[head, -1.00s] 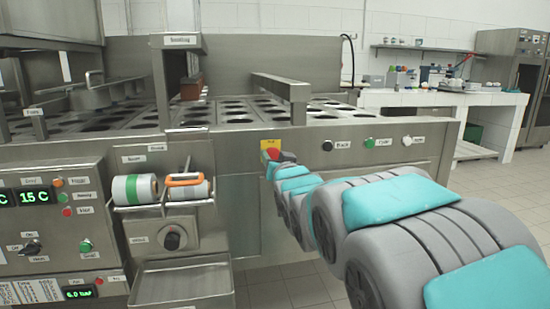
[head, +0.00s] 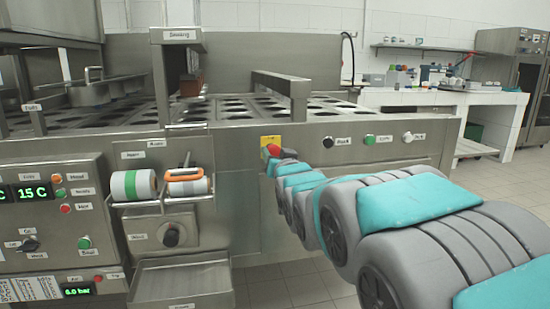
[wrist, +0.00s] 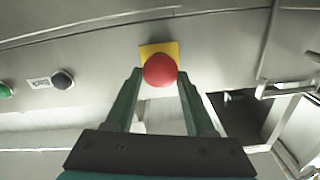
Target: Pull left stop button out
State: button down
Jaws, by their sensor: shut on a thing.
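The red stop button (wrist: 160,69) sits on a yellow plate (wrist: 145,49) on the machine's front panel. In the head view the button (head: 273,150) shows just past the end of my arm, with the yellow plate (head: 267,141) behind it. My gripper (wrist: 160,77) has one finger on each side of the red button, with the fingertips at its edges, and is shut on it. In the head view the gripper (head: 284,156) is mostly hidden behind my arm links.
To the right on the same panel are a black button (head: 328,142), a green button (head: 370,139) and a white button (head: 408,137). A rack with a green-banded roll (head: 133,185) and an orange-handled item (head: 185,182) stands to the left. Open floor lies at the right.

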jog(key=shift+s, duration=0.1)
jog(key=shift+c, duration=1.2)
grip_release()
jog(key=shift+s, duration=0.1)
jog(key=shift+s+d, duration=0.1)
jog(key=v, duration=0.7)
jog(key=shift+s+b, duration=0.3)
jog(key=shift+b, duration=0.05)
jog(key=shift+d, duration=0.15)
